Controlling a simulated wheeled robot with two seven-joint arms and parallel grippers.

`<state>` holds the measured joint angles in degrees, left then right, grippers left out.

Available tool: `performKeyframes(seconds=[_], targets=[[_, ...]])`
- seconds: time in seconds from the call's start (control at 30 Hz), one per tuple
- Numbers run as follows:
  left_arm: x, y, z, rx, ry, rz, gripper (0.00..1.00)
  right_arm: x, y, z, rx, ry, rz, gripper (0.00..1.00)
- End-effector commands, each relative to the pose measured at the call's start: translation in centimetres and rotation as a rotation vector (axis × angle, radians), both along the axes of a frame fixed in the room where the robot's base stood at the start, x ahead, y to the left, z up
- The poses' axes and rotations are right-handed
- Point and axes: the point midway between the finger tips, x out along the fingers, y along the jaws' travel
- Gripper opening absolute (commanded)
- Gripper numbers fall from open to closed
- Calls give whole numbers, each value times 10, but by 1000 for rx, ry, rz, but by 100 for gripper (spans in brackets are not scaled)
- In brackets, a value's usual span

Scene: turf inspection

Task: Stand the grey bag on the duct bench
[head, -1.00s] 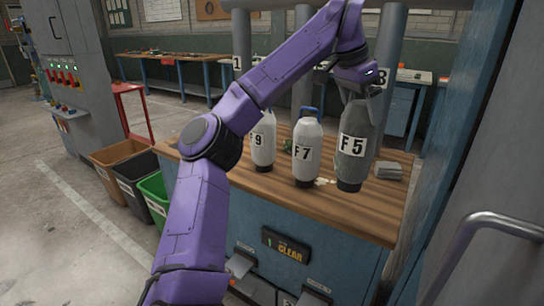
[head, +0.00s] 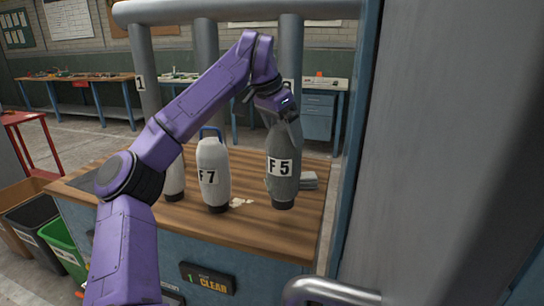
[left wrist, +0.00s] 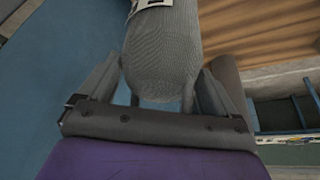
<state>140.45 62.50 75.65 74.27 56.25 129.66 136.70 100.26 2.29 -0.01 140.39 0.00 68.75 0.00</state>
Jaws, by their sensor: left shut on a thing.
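The grey bag (head: 281,145), labelled F 5, hangs upright below my left gripper (head: 278,108). That gripper is shut on its top end. In the left wrist view the bag's grey woven body (left wrist: 162,62) sits between the two fingers (left wrist: 160,90). The bag is over the wooden top of the duct bench (head: 247,225), right of the white F 7 bag. Its dark base appears at or just above the wood; I cannot tell whether it touches. My right gripper is not in view.
The white F 7 bag (head: 214,178) stands left of the grey bag, with another white bag (head: 174,182) partly behind my arm. A grey stack (head: 308,181) lies close right of the grey bag. Upright ducts (head: 207,75) rise behind. A large grey panel (head: 445,150) fills the right.

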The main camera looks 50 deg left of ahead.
Motion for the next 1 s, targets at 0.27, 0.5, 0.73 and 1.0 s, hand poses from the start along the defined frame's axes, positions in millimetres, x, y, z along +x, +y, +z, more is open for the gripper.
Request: performKeyframes(seconds=[0.27, 0.5, 0.73, 1.0], targets=[[1, -2, -40, -1, -2, -4, 61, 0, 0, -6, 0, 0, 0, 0], [2, -3, -55, 0, -4, -5, 61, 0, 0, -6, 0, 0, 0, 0], [2, -3, -58, 0, -3, -5, 61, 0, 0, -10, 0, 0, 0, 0], [2, -3, -56, 0, 0, -4, 100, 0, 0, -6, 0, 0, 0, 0]])
